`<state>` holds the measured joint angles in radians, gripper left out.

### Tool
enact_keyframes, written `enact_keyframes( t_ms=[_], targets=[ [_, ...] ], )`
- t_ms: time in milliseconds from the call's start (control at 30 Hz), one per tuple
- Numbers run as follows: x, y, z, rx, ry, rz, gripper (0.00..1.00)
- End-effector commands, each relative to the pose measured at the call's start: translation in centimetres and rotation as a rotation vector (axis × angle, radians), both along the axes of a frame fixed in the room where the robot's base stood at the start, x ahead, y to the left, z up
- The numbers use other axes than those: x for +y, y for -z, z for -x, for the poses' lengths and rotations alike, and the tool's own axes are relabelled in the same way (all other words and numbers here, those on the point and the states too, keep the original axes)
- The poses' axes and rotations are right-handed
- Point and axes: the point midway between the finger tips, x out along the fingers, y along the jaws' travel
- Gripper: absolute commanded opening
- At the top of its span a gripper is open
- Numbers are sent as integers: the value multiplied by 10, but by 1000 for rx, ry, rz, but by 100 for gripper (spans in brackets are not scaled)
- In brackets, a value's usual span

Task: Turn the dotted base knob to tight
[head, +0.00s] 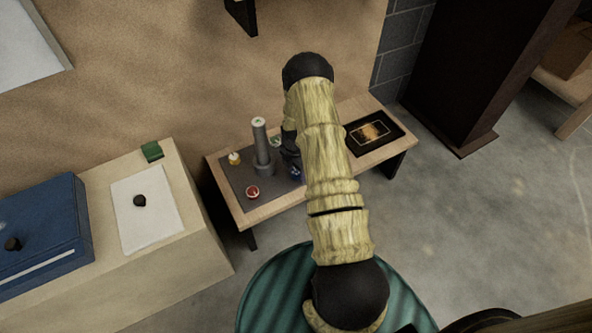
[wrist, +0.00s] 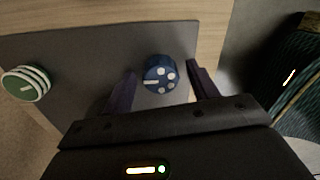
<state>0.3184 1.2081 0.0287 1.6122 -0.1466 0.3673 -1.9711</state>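The dotted knob (wrist: 160,73) is blue with white dots and a short white bar on its left side. It sits on a dark grey base plate (wrist: 80,55); in the head view the blue knob (head: 296,174) shows partly, beside my arm. My gripper (wrist: 161,78) is open, one finger on each side of the knob, with a visible gap at each side. Whether the fingertips reach down to the knob's height is hard to tell. In the head view my gripper (head: 290,148) is mostly hidden behind my arm.
A black tray (head: 372,134) lies on the bench's right. A blue case (head: 45,235) is at left.

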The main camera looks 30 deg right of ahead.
Motion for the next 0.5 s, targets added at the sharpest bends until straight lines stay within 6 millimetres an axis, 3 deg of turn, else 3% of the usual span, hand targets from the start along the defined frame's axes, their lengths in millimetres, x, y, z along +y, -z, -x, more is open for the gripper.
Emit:
enact_keyframes(
  t_ms=[33, 233, 500],
  targets=[
    [0, 0, 0, 0, 0, 0, 51],
    [0, 0, 0, 0, 0, 0, 14],
    [0, -1, 0, 1, 14, 0, 14]
  ],
)
